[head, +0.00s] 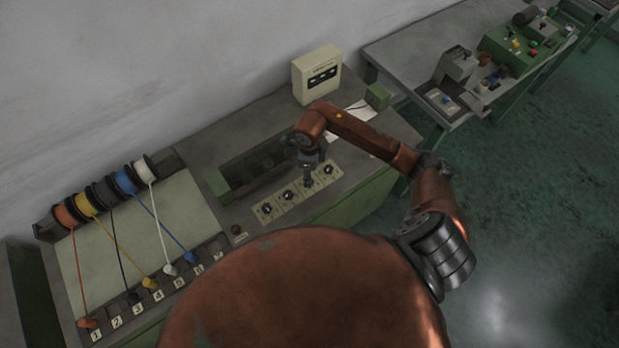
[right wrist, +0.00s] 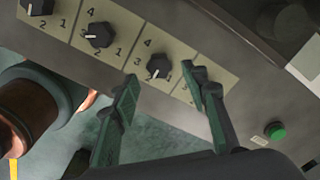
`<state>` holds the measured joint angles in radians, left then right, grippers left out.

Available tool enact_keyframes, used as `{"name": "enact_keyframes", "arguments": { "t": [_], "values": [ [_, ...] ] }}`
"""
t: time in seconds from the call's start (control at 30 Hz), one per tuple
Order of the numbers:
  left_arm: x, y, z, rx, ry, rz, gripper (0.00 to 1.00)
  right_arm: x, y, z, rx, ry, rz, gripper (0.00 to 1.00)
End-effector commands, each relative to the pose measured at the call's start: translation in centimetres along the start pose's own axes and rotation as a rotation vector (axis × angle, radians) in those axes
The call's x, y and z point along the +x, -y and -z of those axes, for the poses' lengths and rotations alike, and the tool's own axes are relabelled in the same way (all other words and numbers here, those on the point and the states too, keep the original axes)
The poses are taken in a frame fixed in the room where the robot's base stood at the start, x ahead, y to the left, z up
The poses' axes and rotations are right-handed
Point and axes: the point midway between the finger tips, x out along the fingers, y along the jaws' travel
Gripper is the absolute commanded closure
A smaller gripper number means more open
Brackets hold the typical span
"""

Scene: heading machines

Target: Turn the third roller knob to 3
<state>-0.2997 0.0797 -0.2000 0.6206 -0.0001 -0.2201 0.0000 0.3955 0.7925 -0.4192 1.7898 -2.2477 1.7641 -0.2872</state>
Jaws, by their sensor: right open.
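A row of black knobs on pale numbered plates runs along the machine's front. The third roller knob (right wrist: 158,66) shows in the right wrist view, its white pointer line aimed downward, slightly left. My right gripper (right wrist: 162,78) is open, one finger on each side of this knob in the picture; I cannot tell whether they touch it. In the head view my right gripper (head: 308,180) is over the third plate. The second knob (right wrist: 100,35) has its pointer to the left. The first knob (right wrist: 40,5) is cut by the top edge. The right finger covers part of the fourth plate (right wrist: 190,88).
A green button (right wrist: 275,130) is at the right of the wrist view. A cream meter box (head: 317,75) stands behind the knobs. Wire spools (head: 68,212) and numbered slots are at left. A red button (head: 237,230) is left of the knobs. Floor at right is clear.

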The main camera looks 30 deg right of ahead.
Motion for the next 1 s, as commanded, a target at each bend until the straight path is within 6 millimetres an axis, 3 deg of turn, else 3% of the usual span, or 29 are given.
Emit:
{"name": "enact_keyframes", "arguments": {
  "t": [0.1, 0.3, 0.6, 1.0],
  "values": [
    [-0.3, 0.0, 0.1, 0.000, 0.000, 0.000, 0.60, 1.8, -0.1, 0.0, 0.001, 0.001, -0.004, 0.59],
    [-0.4, 0.0, 0.1, 0.000, 0.000, 0.000, 0.60, 3.4, -0.1, 0.0, 0.000, 0.002, -0.001, 0.59],
    [-0.4, 0.0, 0.0, 0.000, 0.000, 0.000, 0.60, 3.7, -0.1, 0.0, -0.001, 0.002, 0.000, 0.59],
    [-0.4, 0.0, 0.0, 0.000, 0.000, 0.000, 0.60, 3.7, -0.1, -0.1, -0.001, 0.002, 0.000, 0.86]
  ]
}}
